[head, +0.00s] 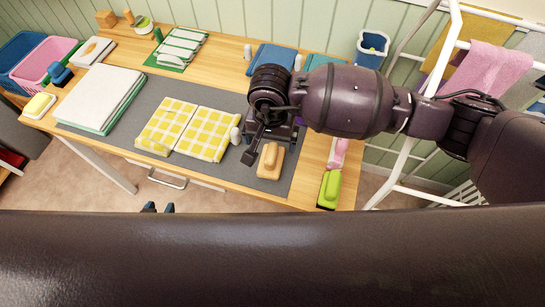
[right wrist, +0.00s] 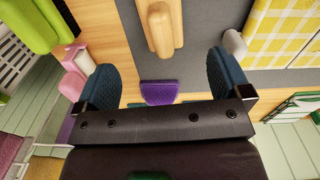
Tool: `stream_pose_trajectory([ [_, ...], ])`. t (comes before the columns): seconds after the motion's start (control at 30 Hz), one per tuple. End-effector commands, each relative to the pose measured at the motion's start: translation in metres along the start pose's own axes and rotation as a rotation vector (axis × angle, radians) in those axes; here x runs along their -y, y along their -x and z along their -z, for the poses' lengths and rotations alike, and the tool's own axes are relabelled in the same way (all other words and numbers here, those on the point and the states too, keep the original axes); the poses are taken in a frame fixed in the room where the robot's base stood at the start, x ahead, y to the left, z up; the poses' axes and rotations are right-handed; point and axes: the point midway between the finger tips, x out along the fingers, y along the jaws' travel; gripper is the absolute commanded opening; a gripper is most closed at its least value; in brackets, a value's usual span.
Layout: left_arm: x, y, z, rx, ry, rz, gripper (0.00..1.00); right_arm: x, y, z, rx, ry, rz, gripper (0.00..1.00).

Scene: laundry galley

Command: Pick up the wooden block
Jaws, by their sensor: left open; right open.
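A light wooden block (head: 269,161) with a raised grip lies on the grey mat, near the front right of the table. The wooden block also shows at the top of the right wrist view (right wrist: 160,28). My right gripper (head: 268,146) is open and empty, just behind and above the block; in the right wrist view its two blue fingers (right wrist: 163,80) are spread, with the block beyond their tips. My left gripper (head: 158,208) shows only as two spread blue fingertips in front of the table, far from the block. It is open, mostly hidden by my dark arm.
A yellow checked cloth (head: 187,130) and a white bottle-like item (head: 235,135) lie left of the block. A purple item (right wrist: 160,93) sits behind it. A green brush (head: 330,188) and pink item (head: 338,152) stand right. A drying rack (head: 408,165) stands beyond the table's right end.

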Motion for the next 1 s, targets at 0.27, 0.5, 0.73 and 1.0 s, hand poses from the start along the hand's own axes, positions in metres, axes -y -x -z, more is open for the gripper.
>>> stream_pose_trajectory([
  [0.27,0.000,0.000,-0.003,0.004,-0.004,-0.001,0.43,0.000,-0.039,-0.001,0.006,0.000,0.001,0.96],
  [0.5,-0.001,-0.001,-0.003,0.005,0.002,-0.001,0.43,0.000,-0.055,0.000,0.004,0.000,0.002,0.96],
  [0.73,-0.002,-0.001,-0.002,0.003,0.004,-0.001,0.43,0.004,-0.081,0.005,0.007,-0.003,0.002,0.96],
  [1.0,-0.002,-0.001,-0.003,0.004,0.004,-0.002,0.43,0.004,-0.106,0.006,0.004,-0.001,0.003,0.96],
])
